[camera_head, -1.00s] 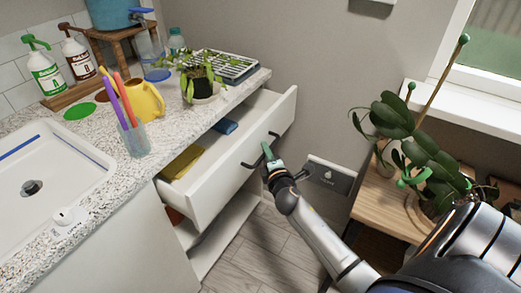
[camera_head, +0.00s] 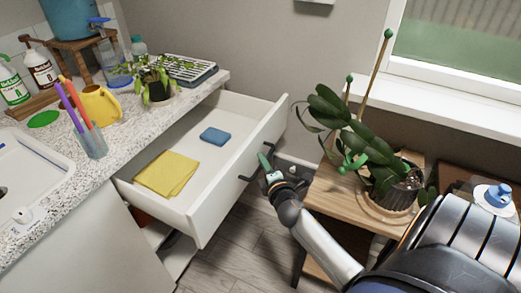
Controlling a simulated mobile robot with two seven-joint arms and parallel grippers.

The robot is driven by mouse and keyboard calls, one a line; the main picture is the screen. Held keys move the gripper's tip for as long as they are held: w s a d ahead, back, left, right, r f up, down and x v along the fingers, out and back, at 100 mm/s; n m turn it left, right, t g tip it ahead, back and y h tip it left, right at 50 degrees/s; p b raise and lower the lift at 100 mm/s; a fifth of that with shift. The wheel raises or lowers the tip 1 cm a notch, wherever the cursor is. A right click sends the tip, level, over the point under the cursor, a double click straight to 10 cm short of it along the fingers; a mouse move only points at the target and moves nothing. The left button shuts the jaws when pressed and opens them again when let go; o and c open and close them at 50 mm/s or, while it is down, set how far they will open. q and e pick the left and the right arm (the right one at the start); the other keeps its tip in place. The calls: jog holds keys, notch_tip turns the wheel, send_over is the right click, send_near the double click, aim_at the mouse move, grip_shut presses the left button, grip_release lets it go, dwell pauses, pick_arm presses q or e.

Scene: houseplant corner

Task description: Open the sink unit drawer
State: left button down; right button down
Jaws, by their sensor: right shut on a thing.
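The white sink unit drawer (camera_head: 232,185) stands well out from under the speckled counter. A folded yellow cloth (camera_head: 168,173) and a blue sponge (camera_head: 215,136) lie inside it. The drawer has a dark bar handle (camera_head: 246,178) on its front. My right gripper (camera_head: 267,169) is shut on the handle, with a green-tipped finger showing at the bar. The gripper partly hides the handle. My left gripper is not in view.
A wooden stand (camera_head: 334,201) with a potted orchid (camera_head: 390,190) is right of my right gripper. The counter (camera_head: 110,165) holds a yellow watering can (camera_head: 101,105), a pen cup (camera_head: 92,142) and a seedling tray (camera_head: 183,68). Grey floor (camera_head: 245,240) shows below the drawer.

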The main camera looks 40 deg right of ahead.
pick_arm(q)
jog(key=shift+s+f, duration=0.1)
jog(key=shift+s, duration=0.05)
pick_arm(e)
jog(key=c, duration=0.9)
grip_release()
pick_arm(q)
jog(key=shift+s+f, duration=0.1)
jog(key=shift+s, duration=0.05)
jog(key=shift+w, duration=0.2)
pick_arm(e)
jog(key=v, duration=1.2)
jog(key=shift+s, duration=0.3)
